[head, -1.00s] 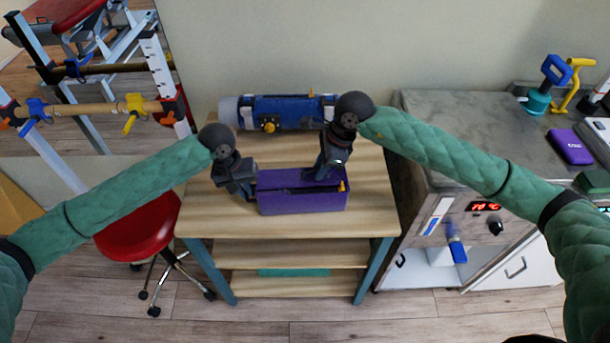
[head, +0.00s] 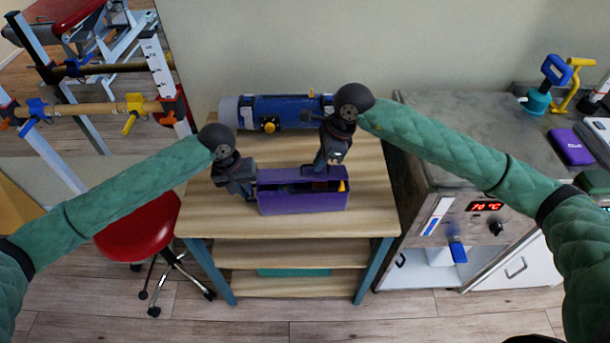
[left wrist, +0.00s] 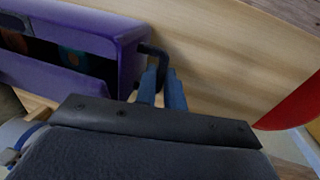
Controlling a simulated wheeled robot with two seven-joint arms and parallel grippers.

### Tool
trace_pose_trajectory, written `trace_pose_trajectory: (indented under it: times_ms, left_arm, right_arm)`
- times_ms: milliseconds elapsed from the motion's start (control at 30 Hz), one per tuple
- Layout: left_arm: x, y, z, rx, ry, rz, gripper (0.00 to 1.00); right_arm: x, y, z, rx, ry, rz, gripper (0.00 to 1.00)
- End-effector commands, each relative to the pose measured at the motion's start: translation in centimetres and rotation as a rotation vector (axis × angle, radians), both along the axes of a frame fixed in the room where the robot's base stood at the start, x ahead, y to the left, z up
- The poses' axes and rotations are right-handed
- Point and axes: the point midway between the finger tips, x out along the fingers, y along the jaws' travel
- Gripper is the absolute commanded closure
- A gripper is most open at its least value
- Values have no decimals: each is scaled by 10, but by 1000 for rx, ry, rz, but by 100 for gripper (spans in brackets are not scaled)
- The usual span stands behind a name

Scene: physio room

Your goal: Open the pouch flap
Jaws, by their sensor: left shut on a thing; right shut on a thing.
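The purple pouch (head: 300,203) is a long box-like case on the wooden table's top. Its top is partly open, and dark insides with small coloured things show. My left gripper (head: 250,194) is at the pouch's left end; in the left wrist view its blue-grey fingers (left wrist: 160,82) are shut on a black side handle (left wrist: 150,50). My right gripper (head: 319,168) is shut at the pouch's back upper edge, seemingly on the flap, whose grasped part is hidden behind the fingers. A yellow piece (head: 342,186) shows at the pouch's right end.
A blue roll-shaped bag (head: 285,112) lies at the back of the wooden table (head: 365,205). A red stool (head: 140,228) stands at left. A grey-topped cabinet (head: 440,120) stands close on the right. The table front is clear.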

Motion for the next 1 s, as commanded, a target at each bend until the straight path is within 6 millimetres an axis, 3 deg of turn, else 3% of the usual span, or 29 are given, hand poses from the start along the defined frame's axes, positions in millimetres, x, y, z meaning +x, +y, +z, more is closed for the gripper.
trace_pose_trajectory:
  times_ms: [1000]
  left_arm:
    - [0,1,-1,2,2,1,100]
  right_arm:
    - [17,0,7,0,-2,-2,96]
